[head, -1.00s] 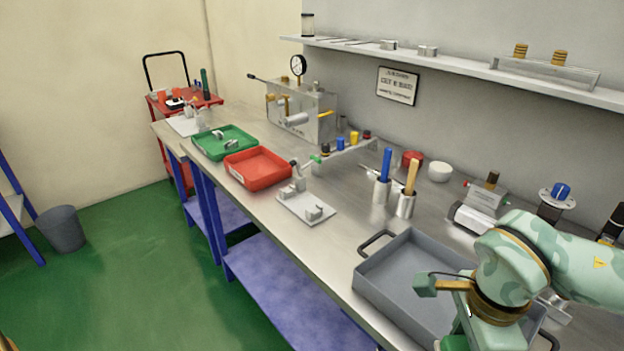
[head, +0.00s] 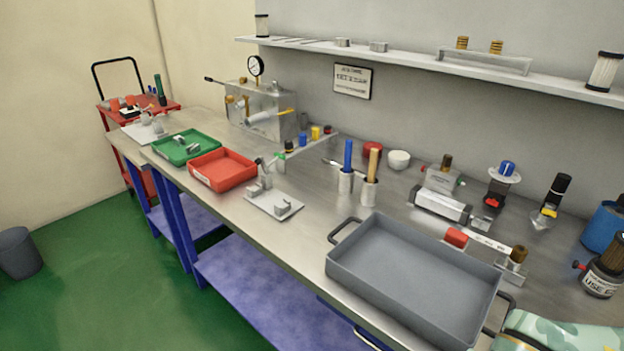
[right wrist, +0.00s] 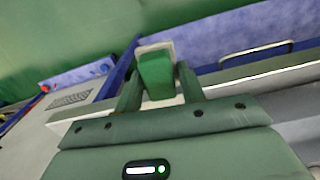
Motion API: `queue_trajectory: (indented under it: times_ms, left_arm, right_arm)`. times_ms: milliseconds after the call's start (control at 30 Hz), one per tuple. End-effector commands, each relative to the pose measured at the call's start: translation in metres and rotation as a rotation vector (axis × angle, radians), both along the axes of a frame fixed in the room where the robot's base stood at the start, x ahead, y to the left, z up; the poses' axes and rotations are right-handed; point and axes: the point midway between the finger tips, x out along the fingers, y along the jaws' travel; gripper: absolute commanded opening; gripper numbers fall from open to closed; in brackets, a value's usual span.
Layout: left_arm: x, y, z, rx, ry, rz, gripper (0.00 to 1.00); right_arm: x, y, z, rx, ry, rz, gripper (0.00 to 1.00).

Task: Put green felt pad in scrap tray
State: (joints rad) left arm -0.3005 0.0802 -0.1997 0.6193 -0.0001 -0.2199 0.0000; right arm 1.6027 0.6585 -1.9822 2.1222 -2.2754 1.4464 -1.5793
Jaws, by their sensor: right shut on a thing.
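My right gripper (right wrist: 158,88) shows in the right wrist view, with its two fingers shut on a green block-like piece (right wrist: 156,75), which looks like the green felt pad. A pale grey edge shows at its far end. The held piece is above or near the bench's front edge; its exact height is unclear. In the head view only part of my right arm shows at the bottom right, and the gripper is out of frame. A red tray (head: 222,170) with a white label stands on the bench, empty; the label is unreadable. My left gripper is not in view.
A large empty grey tray (head: 412,283) with handles lies at the bench's front right. A green tray (head: 184,147) holding metal parts stands beyond the red one. A pale plate with a small fixture (head: 273,204) and metal cups with handles (head: 369,192) stand between.

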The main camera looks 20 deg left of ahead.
Motion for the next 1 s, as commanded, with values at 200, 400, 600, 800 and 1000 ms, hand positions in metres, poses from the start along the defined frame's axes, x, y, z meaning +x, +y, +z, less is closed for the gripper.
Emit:
queue_trajectory:
  times_ms: [200, 400, 600, 800, 1000]
  left_arm:
    - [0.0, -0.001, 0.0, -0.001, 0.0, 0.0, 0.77]
    - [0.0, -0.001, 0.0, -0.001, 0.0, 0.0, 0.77]
    - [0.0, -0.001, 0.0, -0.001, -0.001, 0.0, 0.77]
    - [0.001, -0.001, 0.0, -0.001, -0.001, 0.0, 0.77]
    - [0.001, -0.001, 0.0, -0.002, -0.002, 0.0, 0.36]
  right_arm:
    - [-0.023, -0.036, -0.034, 0.0, 0.002, 0.257, 0.18]
    - [-0.041, -0.062, -0.059, 0.001, 0.003, 0.455, 0.18]
    - [-0.042, -0.05, -0.06, 0.018, -0.004, 0.478, 0.18]
    - [-0.042, -0.045, -0.06, 0.024, -0.008, 0.483, 0.18]
    - [-0.041, -0.053, -0.059, 0.013, -0.004, 0.466, 0.18]
